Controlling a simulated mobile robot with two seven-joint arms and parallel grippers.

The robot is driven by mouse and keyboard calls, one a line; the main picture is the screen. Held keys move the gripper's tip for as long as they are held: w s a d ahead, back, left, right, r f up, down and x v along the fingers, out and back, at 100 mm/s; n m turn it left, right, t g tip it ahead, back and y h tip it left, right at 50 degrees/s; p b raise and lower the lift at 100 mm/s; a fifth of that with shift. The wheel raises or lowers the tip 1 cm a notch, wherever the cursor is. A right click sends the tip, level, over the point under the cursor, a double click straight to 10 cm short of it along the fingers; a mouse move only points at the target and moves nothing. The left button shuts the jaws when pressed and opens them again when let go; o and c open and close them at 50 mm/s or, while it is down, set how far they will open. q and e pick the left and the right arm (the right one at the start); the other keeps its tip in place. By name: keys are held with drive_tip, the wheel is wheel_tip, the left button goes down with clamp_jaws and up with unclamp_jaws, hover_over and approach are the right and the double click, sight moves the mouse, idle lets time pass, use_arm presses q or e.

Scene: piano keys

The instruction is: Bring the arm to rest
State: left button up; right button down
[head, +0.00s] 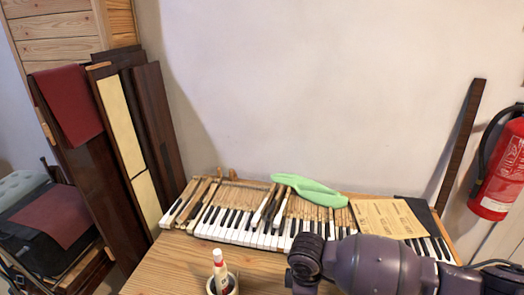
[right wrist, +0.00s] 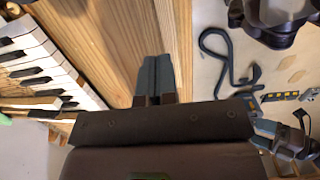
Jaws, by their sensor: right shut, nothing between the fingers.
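My right gripper (right wrist: 155,65) shows in the right wrist view with its two grey fingers together and nothing between them. It is over the bare wooden table edge, apart from the piano keys (right wrist: 38,62) at the left of that view. In the head view part of my right arm (head: 375,265) crosses the lower right, in front of the keyboard (head: 262,240); the gripper itself is not visible there.
A bottle (head: 219,268) stands in a round holder (head: 232,285) at the table's front. A green cloth-like piece (head: 310,189) and brown paper (head: 388,218) lie on the keyboard. Dark boards (head: 160,130) lean left; a red extinguisher (head: 498,175) hangs right.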

drive_tip(key=w+a+r+m+t+y, duration=0.3)
drive_tip(key=w+a+r+t+y, duration=0.55)
drive_tip(key=r, duration=0.25)
drive_tip(key=s+d+f+m+t+h, duration=0.2)
drive_tip(key=s+d+f+m+t, duration=0.15)
drive_tip(key=d, duration=0.35)
drive_tip(key=s+d+f+m+t+h, duration=0.1)
drive_tip(key=s+d+f+m+t, duration=0.25)
drive_tip(key=d, duration=0.45)
drive_tip(key=s+d+f+m+g+h, duration=0.2)
drive_tip(key=s+d+f, duration=0.2)
drive_tip(key=s+f, duration=0.2)
drive_tip(key=s+d+f+m+g+h, duration=0.2)
drive_tip(key=s+d+f, duration=0.3)
drive_tip(key=s, duration=0.6)
drive_tip(key=shift+s+d+f+h+b, duration=0.15)
drive_tip(key=shift+d+f+h+b, duration=0.1)
drive_tip(key=shift+f+h+b, duration=0.15)
